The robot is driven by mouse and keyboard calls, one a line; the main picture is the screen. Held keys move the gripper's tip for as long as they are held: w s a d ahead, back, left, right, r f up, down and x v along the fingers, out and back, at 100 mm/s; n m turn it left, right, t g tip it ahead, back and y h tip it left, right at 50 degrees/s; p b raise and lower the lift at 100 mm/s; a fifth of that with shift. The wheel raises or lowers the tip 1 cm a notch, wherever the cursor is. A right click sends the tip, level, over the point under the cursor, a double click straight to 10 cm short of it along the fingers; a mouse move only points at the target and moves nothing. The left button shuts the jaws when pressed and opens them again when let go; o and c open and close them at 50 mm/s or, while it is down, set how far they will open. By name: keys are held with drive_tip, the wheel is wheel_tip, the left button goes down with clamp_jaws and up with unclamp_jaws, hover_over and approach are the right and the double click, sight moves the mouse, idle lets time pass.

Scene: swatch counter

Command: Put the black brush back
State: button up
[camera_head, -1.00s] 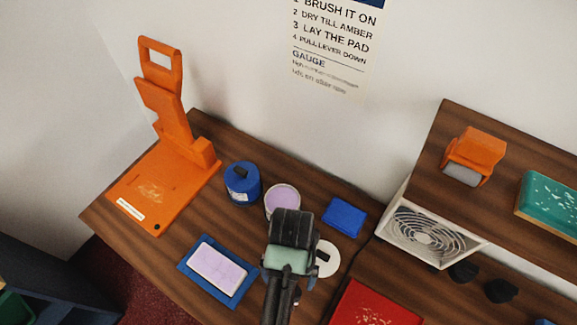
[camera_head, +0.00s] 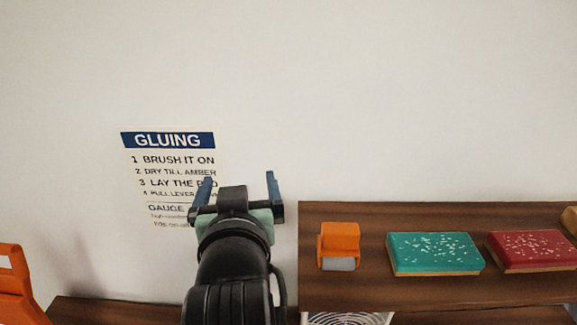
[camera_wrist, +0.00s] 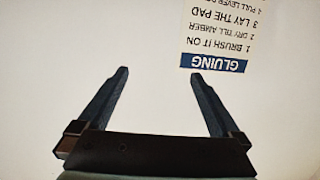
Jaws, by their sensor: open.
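My gripper (camera_head: 239,188) is raised in front of the white wall, its two blue-grey fingers spread apart with nothing between them. In the wrist view my gripper (camera_wrist: 158,98) is also open and empty, facing the bare wall. I cannot make out a black brush in either current view. Most of the lower counter, where the pots and pads stood, is out of the frame.
A gluing sign (camera_head: 168,165) hangs on the wall. The raised wooden shelf (camera_head: 380,292) at right holds an orange roller (camera_head: 339,243), a teal pad (camera_head: 434,252) and a red pad (camera_head: 531,250). An orange press (camera_head: 18,285) stands at left. A vent grille (camera_head: 347,319) shows below the shelf.

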drive_tip(key=s+d+r+t, duration=0.2)
drive_tip(key=s+r+t, duration=0.2)
drive_tip(key=r, duration=0.6)
drive_tip(key=s+d+r+m+t+h, duration=0.1)
drive_tip(key=s+r+t, duration=0.3)
drive_tip(key=r, duration=0.5)
drive_tip(key=s+d+r+t+h, duration=0.1)
drive_tip(key=s+d+r+t, duration=0.2)
drive_tip(key=s+r, duration=0.3)
wheel_tip(320, 180, up, 5)
drive_tip(key=shift+s+d+f+m+t, duration=0.15)
drive_tip(key=shift+d+m+t, duration=0.25)
drive_tip(key=shift+d, duration=0.1)
